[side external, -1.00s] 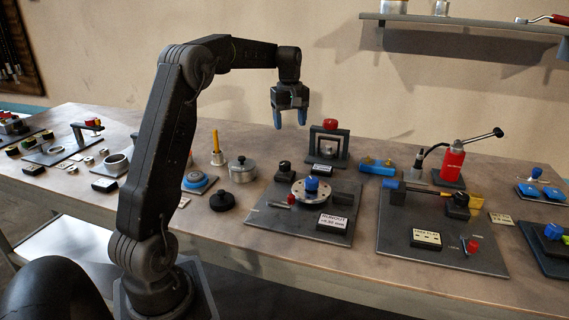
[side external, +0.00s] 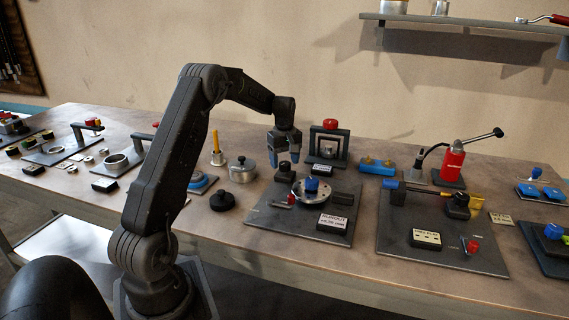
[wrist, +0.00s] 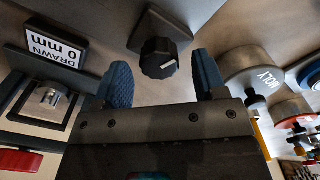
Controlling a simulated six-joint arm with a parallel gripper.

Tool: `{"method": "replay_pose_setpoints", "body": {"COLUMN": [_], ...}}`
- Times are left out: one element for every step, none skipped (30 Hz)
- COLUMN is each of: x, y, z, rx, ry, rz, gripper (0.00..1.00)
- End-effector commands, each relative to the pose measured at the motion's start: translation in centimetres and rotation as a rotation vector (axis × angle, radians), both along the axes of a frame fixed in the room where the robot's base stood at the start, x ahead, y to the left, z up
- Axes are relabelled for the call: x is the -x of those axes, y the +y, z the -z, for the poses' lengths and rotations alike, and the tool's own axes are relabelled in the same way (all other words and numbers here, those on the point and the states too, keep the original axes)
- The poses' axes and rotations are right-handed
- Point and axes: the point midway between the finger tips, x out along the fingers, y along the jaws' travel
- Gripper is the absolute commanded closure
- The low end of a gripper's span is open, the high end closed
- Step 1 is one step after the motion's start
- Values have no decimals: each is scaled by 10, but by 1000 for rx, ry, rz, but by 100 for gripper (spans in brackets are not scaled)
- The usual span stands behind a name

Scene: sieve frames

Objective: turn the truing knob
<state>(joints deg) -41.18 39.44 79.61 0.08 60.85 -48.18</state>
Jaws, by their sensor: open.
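The black knob (side external: 283,168) sits on a small block at the back left of a dark plate with a RUNOUT label. In the wrist view the knob (wrist: 158,58) is ribbed, with a white pointer line on its face. My gripper (side external: 284,158) points down just above it. In the wrist view my gripper's (wrist: 161,76) blue fingers stand open on either side of the knob in the picture, with visible gaps. I cannot tell whether the fingertips are level with the knob. A silver disc (side external: 302,193) with a blue hub (side external: 311,184) is in front of it.
A dark frame with a red knob (side external: 330,122) stands behind right. A grey tin (side external: 242,170) and a yellow stick (side external: 215,140) in a holder stand to the left. A RUNOUT label (side external: 333,222) lies at the plate's front.

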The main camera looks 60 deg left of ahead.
Motion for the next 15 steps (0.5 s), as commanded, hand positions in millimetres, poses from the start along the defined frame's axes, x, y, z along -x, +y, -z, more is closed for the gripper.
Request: {"method": "replay_pose_setpoints", "body": {"x": [0,0,0,0,0,0,0,0,0,0,0,0,0,0,0], "y": [0,0,0,0,0,0,0,0,0,0,0,0,0,0,0], "z": [5,7,9,10,11,12,12,13,13,13,13,12,12,12,12], "rx": [1,2,1,1,0,0,0,0,0,0,0,0,0,0,0], "ry": [2,2,2,1,1,0,0,0,0,0,0,0,0,0,0], "rz": [0,0,0,0,0,0,0,0,0,0,0,0,0,0,0], "gripper": [35,35,35,35,35,35,35,35,35,35,35,35,35,37,41]}}
